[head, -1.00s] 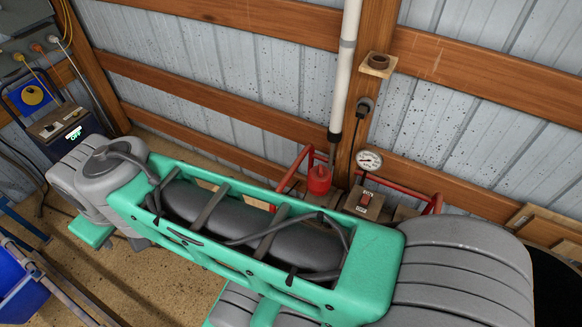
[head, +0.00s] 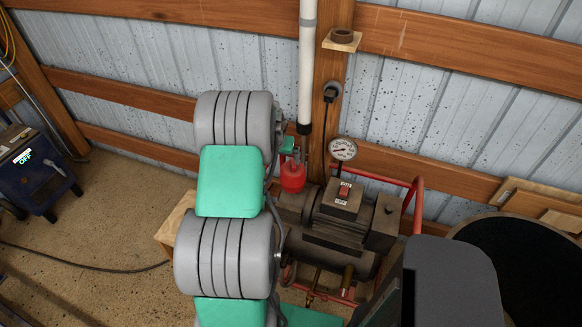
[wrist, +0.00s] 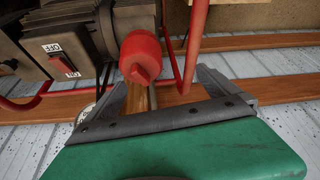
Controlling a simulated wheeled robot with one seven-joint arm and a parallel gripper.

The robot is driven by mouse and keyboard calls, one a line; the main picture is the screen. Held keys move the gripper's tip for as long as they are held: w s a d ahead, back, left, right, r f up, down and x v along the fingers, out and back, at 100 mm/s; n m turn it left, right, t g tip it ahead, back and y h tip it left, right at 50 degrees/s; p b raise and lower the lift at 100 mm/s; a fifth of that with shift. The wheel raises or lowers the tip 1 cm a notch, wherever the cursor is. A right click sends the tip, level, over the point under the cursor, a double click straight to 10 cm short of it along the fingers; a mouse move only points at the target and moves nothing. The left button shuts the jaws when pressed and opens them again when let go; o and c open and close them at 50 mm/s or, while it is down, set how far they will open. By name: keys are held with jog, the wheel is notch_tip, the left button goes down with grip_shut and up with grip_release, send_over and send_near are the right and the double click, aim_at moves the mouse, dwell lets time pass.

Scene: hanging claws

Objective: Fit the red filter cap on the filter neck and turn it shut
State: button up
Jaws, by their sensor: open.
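The red filter cap (head: 293,176) is at the left end of the compressor, below the white pipe. In the wrist view, the cap (wrist: 140,52) has a raised grip tab facing my gripper. The filter neck is hidden behind the cap, so I cannot tell how the cap sits on it. My gripper (wrist: 160,88) is open and empty, its two dark fingers spread wide. The cap is just beyond the fingertips, nearer the left finger; I see no contact. In the head view my arm hides most of the gripper.
The compressor (head: 330,235) has a switch box, a gauge (head: 342,149) and a red tube frame (head: 415,200). A red bar (wrist: 196,40) runs close beside the cap. The white pipe (head: 308,70) stands above it. A dark ring (head: 342,35) sits on a wooden ledge.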

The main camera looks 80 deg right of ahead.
aim_at(293, 170)
jog(key=shift+m, duration=0.4)
jog(key=s+f, duration=0.1)
jog(key=s, duration=0.1)
jog(key=s+d+f, duration=0.1)
jog(key=shift+s+d+f, duration=0.15)
jog(key=shift+s+f, duration=0.25)
jog(key=p+x, duration=0.1)
jog(key=x, duration=0.6)
jog(key=shift+s+d+f, duration=0.15)
jog(key=shift+f, duration=0.2)
jog(key=shift+c, duration=0.3)
jog(key=c, duration=1.8)
jog(key=shift+c, duration=0.3)
jog(key=shift+m+g+b, duration=0.5)
jog(key=shift+m+b, duration=0.1)
jog(key=shift+m, duration=0.1)
jog(key=o, duration=1.9)
